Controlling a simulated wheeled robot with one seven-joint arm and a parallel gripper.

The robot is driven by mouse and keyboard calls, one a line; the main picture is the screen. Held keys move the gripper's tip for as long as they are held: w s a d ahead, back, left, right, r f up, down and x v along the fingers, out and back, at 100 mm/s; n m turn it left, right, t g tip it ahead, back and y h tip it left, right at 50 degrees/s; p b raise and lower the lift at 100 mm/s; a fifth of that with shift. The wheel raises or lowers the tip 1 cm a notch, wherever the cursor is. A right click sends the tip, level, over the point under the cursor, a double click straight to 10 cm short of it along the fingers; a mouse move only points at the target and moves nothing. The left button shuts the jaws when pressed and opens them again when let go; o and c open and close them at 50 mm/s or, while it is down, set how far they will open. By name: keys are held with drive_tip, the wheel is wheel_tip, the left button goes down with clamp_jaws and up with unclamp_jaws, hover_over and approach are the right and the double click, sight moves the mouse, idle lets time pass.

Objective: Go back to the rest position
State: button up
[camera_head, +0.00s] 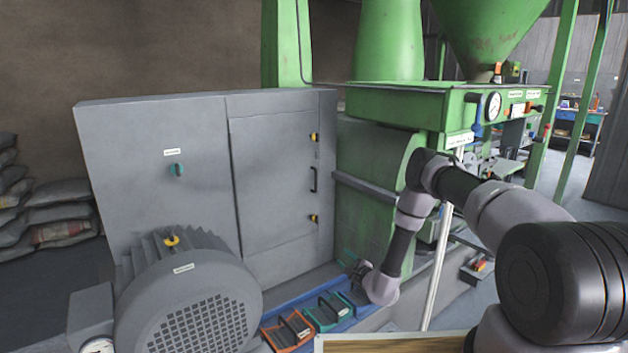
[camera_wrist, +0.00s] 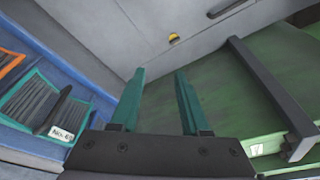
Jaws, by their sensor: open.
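My gripper (camera_head: 354,264) is at the end of my arm, low in front of the grey cabinet and the green machine. In the wrist view its two teal fingers (camera_wrist: 159,90) stand apart with nothing between them. Past the fingertips are the grey cabinet wall and the green machine side (camera_wrist: 215,90). In the head view my gripper is small and partly hidden behind my wrist.
A grey cabinet (camera_head: 275,180) and motor (camera_head: 190,300) stand at left. An orange tray (camera_head: 288,334) and a green tray (camera_head: 327,311) lie on a blue shelf (camera_head: 362,311) beside my gripper. The green machine (camera_head: 375,150) has a dark bar (camera_head: 365,193). A pale post (camera_head: 437,265) stands close to my arm.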

drive_tip(key=s+a+r+n+g+y, duration=0.1)
drive_tip(key=a+r+n+g+y, duration=0.2)
drive_tip(key=r, duration=0.8)
drive_tip(key=s+a+r+n+g+y, duration=0.1)
drive_tip(key=a+r+n+g+y, duration=0.15)
drive_tip(key=r, duration=0.85)
drive_tip(key=s+a+r+n+g+y, duration=0.1)
drive_tip(key=a+r+n+g+y, duration=0.2)
drive_tip(key=r, duration=0.7)
drive_tip(key=s+r+n+g, duration=0.3)
drive_tip(key=s+r+n, duration=0.3)
drive_tip(key=r, duration=0.4)
drive_tip(key=s+d+r+n+g+h, duration=0.1)
drive_tip(key=s+d+r+h, duration=0.15)
drive_tip(key=s+r, duration=0.35)
drive_tip(key=s+d+r+n+g+h, duration=0.1)
drive_tip(key=s+d+r+h, duration=0.15)
drive_tip(key=s, duration=0.65)
drive_tip(key=s+d+r+t+h, duration=0.2)
drive_tip(key=s+d+r+h, duration=0.1)
drive_tip(key=s+d, duration=0.5)
drive_tip(key=s+d+r+t+h, duration=0.3)
drive_tip(key=s+d+h, duration=0.2)
drive_tip(key=s+d, duration=0.3)
drive_tip(key=shift+d+r+t, duration=0.35)
drive_tip(key=shift+d+r, duration=0.05)
drive_tip(key=shift+d, duration=0.1)
